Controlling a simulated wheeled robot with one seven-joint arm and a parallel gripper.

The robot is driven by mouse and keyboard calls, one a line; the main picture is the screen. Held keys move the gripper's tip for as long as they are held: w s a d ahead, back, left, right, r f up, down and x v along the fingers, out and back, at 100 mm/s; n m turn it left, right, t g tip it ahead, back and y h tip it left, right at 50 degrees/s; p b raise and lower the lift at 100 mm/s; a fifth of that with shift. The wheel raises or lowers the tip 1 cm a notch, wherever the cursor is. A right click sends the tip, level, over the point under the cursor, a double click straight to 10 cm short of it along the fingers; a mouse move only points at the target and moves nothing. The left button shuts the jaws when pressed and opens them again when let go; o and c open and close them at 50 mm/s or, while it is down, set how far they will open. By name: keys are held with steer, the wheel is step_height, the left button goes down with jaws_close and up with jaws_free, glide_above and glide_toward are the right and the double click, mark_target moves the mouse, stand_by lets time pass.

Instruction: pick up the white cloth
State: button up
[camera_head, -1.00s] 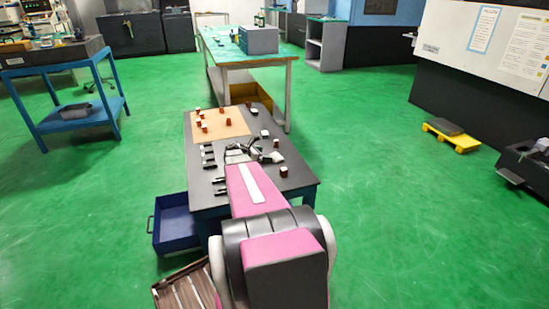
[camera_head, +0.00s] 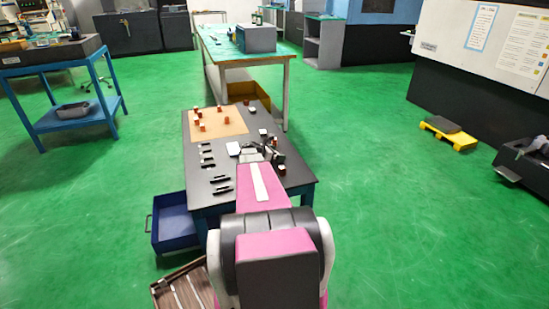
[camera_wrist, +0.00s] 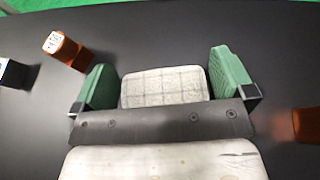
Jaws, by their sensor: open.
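The white cloth (camera_wrist: 165,86) shows in the wrist view as a pale, folded pad with a faint grid pattern. It lies on the dark tabletop between the two green fingers of my gripper (camera_wrist: 163,74), with a gap on each side. My gripper is open. Its palm hides the near edge of the cloth. In the head view my gripper (camera_head: 268,147) is over the right part of the table, and I cannot make out the cloth behind it.
The dark table (camera_head: 204,190) bears a tan board (camera_head: 216,123) with several small brown blocks, and black tools along its left side. In the wrist view an orange-brown block (camera_wrist: 65,50) stands left of the fingers.

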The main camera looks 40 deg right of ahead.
steer(key=c, duration=0.6)
steer(key=shift+r, duration=0.1)
